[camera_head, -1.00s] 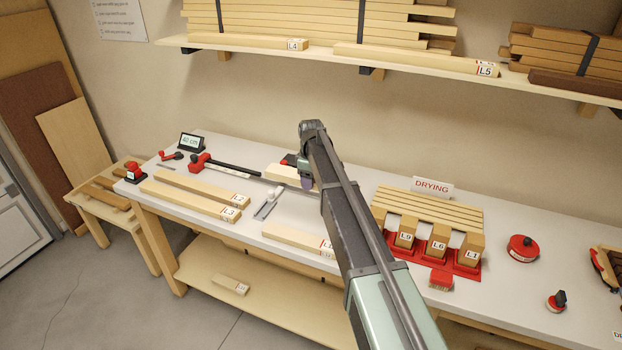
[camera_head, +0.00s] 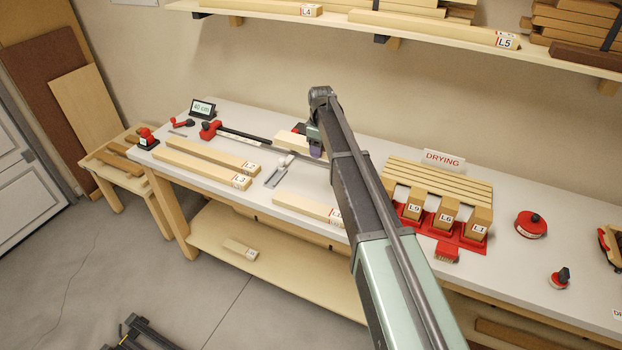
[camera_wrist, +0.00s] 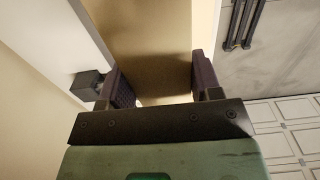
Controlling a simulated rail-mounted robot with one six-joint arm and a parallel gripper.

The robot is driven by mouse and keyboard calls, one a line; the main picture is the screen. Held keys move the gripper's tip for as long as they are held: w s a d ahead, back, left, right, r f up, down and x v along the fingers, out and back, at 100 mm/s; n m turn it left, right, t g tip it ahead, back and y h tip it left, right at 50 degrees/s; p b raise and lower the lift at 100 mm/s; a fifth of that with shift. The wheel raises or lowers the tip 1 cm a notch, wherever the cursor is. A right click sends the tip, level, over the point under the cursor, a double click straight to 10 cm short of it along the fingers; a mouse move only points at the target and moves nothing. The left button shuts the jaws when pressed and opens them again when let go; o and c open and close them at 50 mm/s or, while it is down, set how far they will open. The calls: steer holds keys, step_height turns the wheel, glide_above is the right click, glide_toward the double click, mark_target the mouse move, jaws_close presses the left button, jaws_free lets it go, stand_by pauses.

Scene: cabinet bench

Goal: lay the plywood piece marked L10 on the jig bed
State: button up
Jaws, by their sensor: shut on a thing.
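My gripper (camera_head: 316,152) is low over the back middle of the bench. In the wrist view my gripper (camera_wrist: 160,85) has its two dark fingers on either side of a tan wooden piece (camera_wrist: 150,45), shut on it. In the head view a short pale wooden piece (camera_head: 290,142) shows just left of my gripper, partly hidden by it; it looks like the held one. No mark can be read on it. I cannot find a readable L10. Another piece (camera_head: 305,207) at the bench front has its label partly hidden by my arm. I cannot make out the jig bed for sure.
Pieces L2 (camera_head: 205,155) and L3 (camera_head: 195,165) lie at the left. A red-and-black bar clamp (camera_head: 245,137) and a grey metal tool (camera_head: 279,172) are near my gripper. Blocks L9, L6 and L1 stand in a red rack (camera_head: 447,238) by the DRYING sign (camera_head: 443,159).

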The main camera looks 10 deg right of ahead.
mark_target(319, 197)
step_height(319, 197, down, 21)
steer(key=b, duration=2)
steer(key=shift+w, duration=0.1)
steer(key=shift+r, duration=0.35)
steer(key=shift+c, duration=0.6)
steer(key=shift+f, duration=0.3)
steer(key=o, duration=0.9)
steer(key=shift+r, duration=0.1)
steer(key=shift+o, duration=0.2)
